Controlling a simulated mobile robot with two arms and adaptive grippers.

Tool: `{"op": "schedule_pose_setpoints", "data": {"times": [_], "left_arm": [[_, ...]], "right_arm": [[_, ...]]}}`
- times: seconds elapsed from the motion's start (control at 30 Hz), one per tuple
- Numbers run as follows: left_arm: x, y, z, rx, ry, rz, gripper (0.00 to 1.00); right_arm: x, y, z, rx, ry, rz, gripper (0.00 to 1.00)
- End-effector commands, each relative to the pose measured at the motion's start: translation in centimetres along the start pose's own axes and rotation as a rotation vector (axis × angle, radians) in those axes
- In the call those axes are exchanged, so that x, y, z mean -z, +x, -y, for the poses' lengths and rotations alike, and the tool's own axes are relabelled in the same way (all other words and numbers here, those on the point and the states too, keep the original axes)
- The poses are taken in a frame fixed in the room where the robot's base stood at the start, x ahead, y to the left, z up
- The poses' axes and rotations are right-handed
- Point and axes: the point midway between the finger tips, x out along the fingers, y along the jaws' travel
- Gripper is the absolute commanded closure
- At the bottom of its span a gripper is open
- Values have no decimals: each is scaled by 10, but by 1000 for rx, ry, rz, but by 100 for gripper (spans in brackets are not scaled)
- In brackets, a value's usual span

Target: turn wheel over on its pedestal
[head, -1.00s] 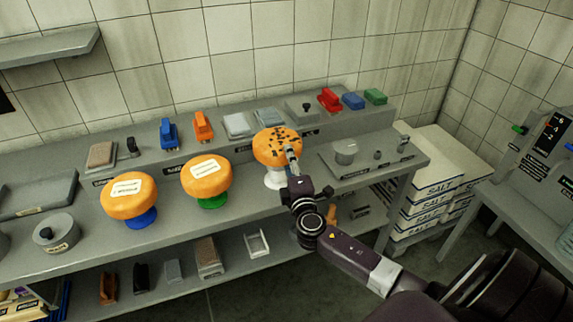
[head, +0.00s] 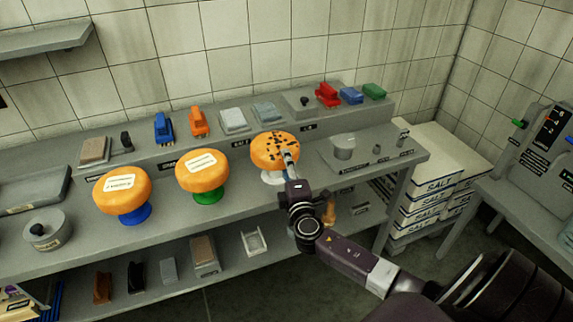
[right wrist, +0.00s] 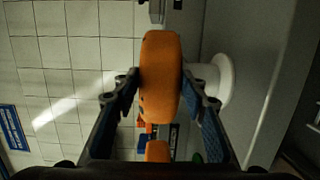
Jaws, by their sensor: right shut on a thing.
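An orange cheese wheel with dark spots on its top face (head: 270,147) is at the white pedestal (head: 272,178) on the grey bench in the head view. My right gripper (head: 289,157) reaches it from the front and is shut on it. In the right wrist view the wheel (right wrist: 160,70) is edge-on between the two fingers, one along each flat face, with the white pedestal (right wrist: 222,82) close on the right. I cannot tell whether wheel and pedestal touch. My left gripper is not in view.
Labelled orange wheels stand on a green pedestal (head: 208,197) and a blue pedestal (head: 135,214) to the left. A grey plate with weights (head: 345,147) lies right. Salt bags (head: 433,187) are stacked beyond the bench end.

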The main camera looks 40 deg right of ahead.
Motion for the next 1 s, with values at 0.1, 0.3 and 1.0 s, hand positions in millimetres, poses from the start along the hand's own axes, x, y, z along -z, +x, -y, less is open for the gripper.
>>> {"op": "schedule_pose_setpoints", "data": {"times": [0.1, 0.3, 1.0], "left_arm": [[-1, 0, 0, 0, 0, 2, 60], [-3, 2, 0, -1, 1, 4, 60], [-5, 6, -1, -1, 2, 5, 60]], "right_arm": [[0, 2, -6, -11, 1, 1, 100], [0, 1, -4, -10, 2, 1, 100], [0, -1, 9, 8, -1, -1, 40]]}}
